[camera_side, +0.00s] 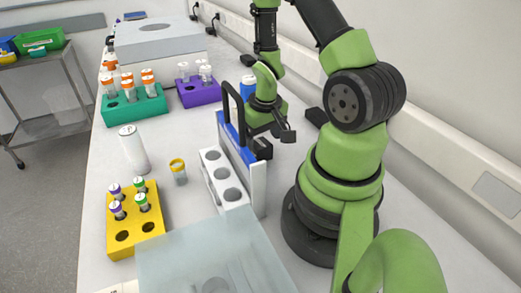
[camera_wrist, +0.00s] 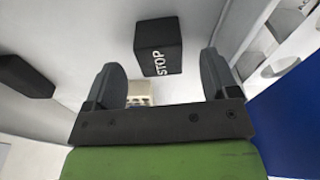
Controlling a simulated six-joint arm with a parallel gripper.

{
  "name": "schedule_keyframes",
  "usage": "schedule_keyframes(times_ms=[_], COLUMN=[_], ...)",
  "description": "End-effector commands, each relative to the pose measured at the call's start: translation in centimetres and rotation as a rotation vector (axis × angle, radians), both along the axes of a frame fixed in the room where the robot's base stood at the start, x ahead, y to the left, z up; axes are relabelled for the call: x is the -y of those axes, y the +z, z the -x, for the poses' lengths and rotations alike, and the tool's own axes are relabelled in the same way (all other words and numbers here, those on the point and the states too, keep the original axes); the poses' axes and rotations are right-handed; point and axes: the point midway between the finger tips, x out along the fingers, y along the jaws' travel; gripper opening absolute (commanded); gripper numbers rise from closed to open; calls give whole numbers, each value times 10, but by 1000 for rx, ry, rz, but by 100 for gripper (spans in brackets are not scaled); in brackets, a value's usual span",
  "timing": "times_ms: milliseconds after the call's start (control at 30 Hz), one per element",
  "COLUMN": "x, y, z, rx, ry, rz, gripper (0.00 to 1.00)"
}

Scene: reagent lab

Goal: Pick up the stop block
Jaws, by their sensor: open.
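The stop block is a black block with white STOP lettering (camera_wrist: 158,45) in the wrist view. It sits on the light bench top, ahead of my gripper (camera_wrist: 162,62) and roughly between its two fingertips, with nothing gripped. In the side view my gripper (camera_side: 276,143) hangs low beside the white and blue stand, jaws apart and empty. I cannot tell for sure which dark shape in the side view is the stop block.
The blue and white stand (camera_side: 257,185) with black handle is close to my gripper; its blue side (camera_wrist: 290,115) fills the wrist view's right. Another dark block (camera_wrist: 25,76) lies left. Yellow (camera_side: 150,220), green (camera_side: 120,113) and purple (camera_side: 200,95) tube racks stand on the bench.

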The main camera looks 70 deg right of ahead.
Motion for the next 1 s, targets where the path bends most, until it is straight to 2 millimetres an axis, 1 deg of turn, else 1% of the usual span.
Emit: schedule_keyframes(times_ms=[33,100,200,300,400,600,633,667,700,767,800,900,1000], x=[0,0,2,2,3,3,3,3,3,3,3,3,3], y=[-8,-18,-31,-39,-42,-43,-42,-42,-42,-42,-42,-42,-42], z=[0,-1,-2,-3,-4,-4,-4,-4,-4,-4,-4,-4,-4], rx=[-5,-5,-3,-3,-1,0,0,0,-1,-1,-1,-1,0], ry=[-1,0,-1,-1,-1,-1,-1,-1,-1,-1,-1,-1,-1], rz=[-3,-3,-2,-2,0,1,1,1,0,0,0,0,1], gripper=[80,80,80,80,80,80,76,69,60,46,37,17,17])
